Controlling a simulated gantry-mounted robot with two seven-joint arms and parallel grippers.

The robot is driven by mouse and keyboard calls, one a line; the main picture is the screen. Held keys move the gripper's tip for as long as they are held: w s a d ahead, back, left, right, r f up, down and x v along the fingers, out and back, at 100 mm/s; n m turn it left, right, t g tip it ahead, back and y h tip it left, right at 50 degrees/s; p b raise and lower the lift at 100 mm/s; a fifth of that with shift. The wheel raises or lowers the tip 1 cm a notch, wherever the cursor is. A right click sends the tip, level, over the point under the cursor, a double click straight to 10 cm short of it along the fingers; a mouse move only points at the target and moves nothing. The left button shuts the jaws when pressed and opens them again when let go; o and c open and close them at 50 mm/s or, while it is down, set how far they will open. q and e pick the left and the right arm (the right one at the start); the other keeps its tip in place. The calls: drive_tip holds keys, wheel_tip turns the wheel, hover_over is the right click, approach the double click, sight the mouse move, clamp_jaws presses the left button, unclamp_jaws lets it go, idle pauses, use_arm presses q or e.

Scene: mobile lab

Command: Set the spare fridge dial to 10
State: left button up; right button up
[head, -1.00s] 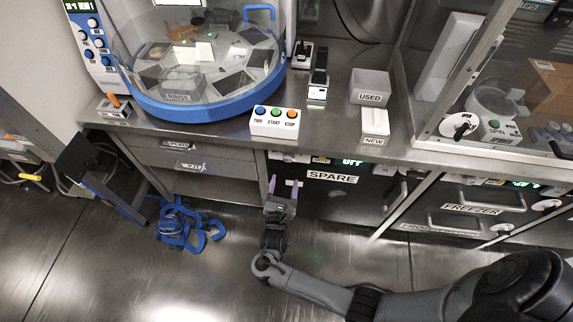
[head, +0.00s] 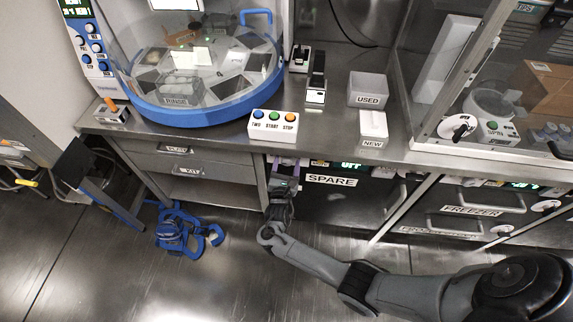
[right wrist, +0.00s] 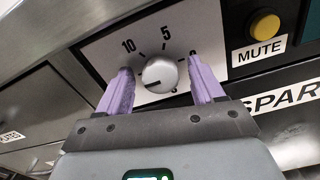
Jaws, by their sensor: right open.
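The spare fridge (head: 345,205) is a dark front under the counter with a SPARE label and a lit display that seems to read OFF. Its dial (right wrist: 160,76) is a round silver knob on a light plate in the right wrist view. The marks 10 and 5 show above the knob; another mark at the right is partly hidden by a finger. A dark line on the knob seems to point left and slightly down. My right gripper (head: 285,162) is open, its purple fingers (right wrist: 160,70) on either side of the knob; contact is unclear. My left gripper is out of view.
A yellow MUTE button (right wrist: 265,24) sits right of the dial plate. The counter edge overhangs the fridge panel. A freezer (head: 470,205) stands to the right and drawers (head: 185,160) to the left. Blue clamp-like objects (head: 180,232) lie on the floor; the floor around my arm is clear.

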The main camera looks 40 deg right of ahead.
drive_tip(key=c, duration=1.1)
drive_tip(key=shift+o, duration=0.2)
drive_tip(key=shift+m, duration=0.3)
drive_tip(key=shift+m+p, duration=0.35)
drive_tip(key=shift+m, duration=0.65)
drive_tip(key=m, duration=0.2)
drive_tip(key=shift+s+m, duration=0.1)
drive_tip(key=shift+m, duration=0.2)
drive_tip(key=m, duration=0.4)
drive_tip(key=shift+d+f+m, duration=0.1)
drive_tip(key=shift+m, duration=1.1)
